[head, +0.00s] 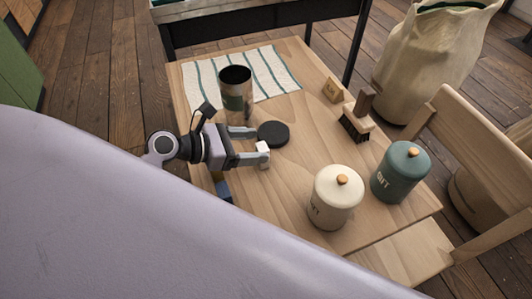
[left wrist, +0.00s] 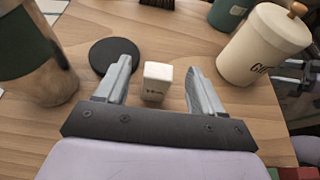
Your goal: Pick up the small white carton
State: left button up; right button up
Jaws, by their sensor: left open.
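The small white carton (head: 263,148) stands upright on the wooden table. In the left wrist view the carton (left wrist: 157,82) has small dark print on its near face. My left gripper (head: 261,146) is open and low over the table, coming in from the left. In the left wrist view its two fingers (left wrist: 158,70) lie on either side of the carton, with a visible gap on each side. The nearer finger partly covers the carton in the head view.
A black round lid (head: 273,134) lies close beside the far finger. Cream (head: 335,198) and teal (head: 400,172) lidded jars stand to the right. A brush (head: 357,118) and small sign (head: 332,90) are farther back.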

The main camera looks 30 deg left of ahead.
aim_at(260, 147)
pick_arm(q)
jog(key=x, duration=0.5)
jog(key=shift+f+b, duration=0.3)
jog(key=shift+f, duration=0.1)
jog(key=c, duration=1)
